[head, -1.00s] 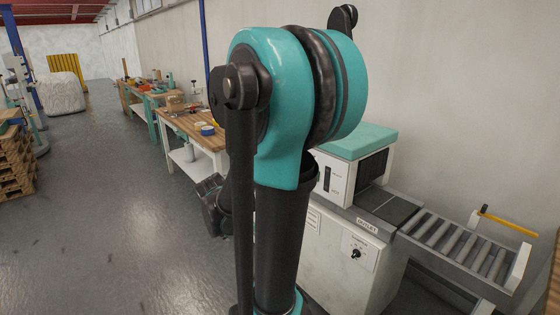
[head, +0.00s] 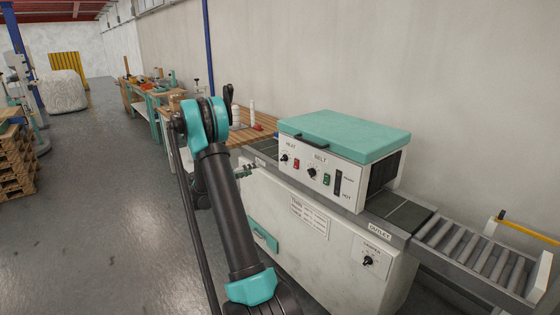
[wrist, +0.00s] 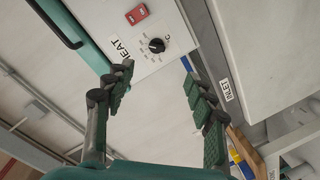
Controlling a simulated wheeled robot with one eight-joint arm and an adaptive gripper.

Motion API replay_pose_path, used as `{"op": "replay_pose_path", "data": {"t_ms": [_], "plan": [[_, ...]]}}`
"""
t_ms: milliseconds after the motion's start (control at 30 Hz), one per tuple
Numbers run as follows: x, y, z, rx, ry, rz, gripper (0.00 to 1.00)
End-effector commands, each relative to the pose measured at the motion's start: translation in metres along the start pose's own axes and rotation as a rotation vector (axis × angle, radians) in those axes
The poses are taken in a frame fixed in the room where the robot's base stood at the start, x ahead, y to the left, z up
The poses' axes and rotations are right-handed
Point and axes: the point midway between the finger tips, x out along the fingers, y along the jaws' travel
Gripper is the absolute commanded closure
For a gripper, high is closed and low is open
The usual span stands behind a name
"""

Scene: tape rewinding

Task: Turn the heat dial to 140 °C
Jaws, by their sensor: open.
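The heat dial (head: 284,158) is a small black knob under the HEAT label on the white front panel of the teal-topped machine (head: 345,135). In the wrist view the dial (wrist: 157,45) sits in a ring of scale marks, too small to read, so its setting cannot be told. My gripper (wrist: 158,77) is open and empty, its green padded fingers apart on either side below the dial in that picture. In the head view my gripper (head: 247,170) is just left of the panel, partly hidden by my arm. The fingers do not appear to touch the dial.
A red switch (head: 296,164), the belt dial (head: 312,172) and a green switch (head: 326,179) share the panel. A third dial (head: 368,261) is on the lower cabinet. Outlet rollers (head: 480,250) lie right. An INLET label (wrist: 225,89) shows beside the right finger.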

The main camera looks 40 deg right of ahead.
Motion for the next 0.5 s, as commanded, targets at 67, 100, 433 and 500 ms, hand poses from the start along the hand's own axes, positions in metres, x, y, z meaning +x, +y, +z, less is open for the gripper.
{"op": "replay_pose_path", "data": {"t_ms": [67,100,433,500], "plan": [[0.007,-0.008,-0.003,0.013,0.025,0.041,0.45],[0.009,-0.01,-0.005,0.019,0.036,0.057,0.45],[0.033,-0.012,-0.008,0.032,0.059,0.097,0.45],[0.044,-0.011,-0.009,0.032,0.059,0.096,0.45]]}}
